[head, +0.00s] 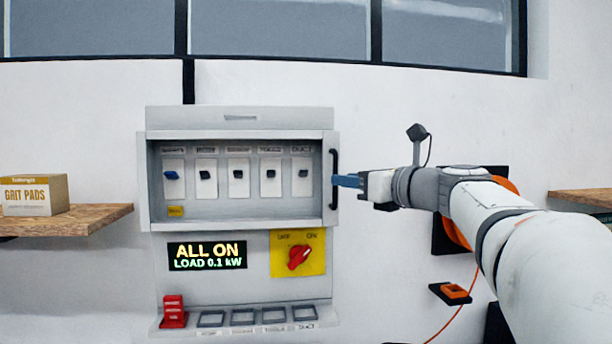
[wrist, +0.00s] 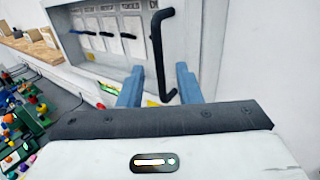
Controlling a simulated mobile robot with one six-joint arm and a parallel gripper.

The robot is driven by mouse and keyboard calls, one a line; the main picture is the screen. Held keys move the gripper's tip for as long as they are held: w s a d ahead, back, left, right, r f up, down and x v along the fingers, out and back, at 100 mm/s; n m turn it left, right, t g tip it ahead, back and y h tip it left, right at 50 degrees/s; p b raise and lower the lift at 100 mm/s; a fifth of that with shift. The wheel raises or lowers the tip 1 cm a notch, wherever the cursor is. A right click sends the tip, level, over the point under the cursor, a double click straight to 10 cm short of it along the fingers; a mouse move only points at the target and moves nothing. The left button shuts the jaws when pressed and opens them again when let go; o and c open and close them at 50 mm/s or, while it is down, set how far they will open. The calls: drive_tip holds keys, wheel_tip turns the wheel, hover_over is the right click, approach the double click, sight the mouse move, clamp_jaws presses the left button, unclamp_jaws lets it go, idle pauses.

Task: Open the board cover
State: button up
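The board cover (head: 328,222) is a grey frame on the front of the wall board, and the switches show through it. It looks closed. Its black upright bar handle (head: 334,178) is on the right edge; the handle also shows in the wrist view (wrist: 157,45). My gripper (head: 341,180) comes from the right with its blue fingertips at the handle's mid-height. In the wrist view, the fingers of my gripper (wrist: 160,76) are apart, with the handle appearing between them. I cannot tell whether either finger touches it.
Below the cover are a lit "ALL ON" display (head: 207,256), a red rotary knob (head: 299,257) on a yellow plate, and a ledge (head: 240,323) with a red block (head: 173,311). A shelf (head: 95,217) with a grit pads box (head: 35,195) stands left.

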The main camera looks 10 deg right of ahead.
drive_tip(key=x, duration=0.2)
drive_tip(key=shift+w+a, duration=0.2)
drive_tip(key=shift+w, duration=0.05)
drive_tip(key=shift+c, duration=0.5)
clamp_jaws()
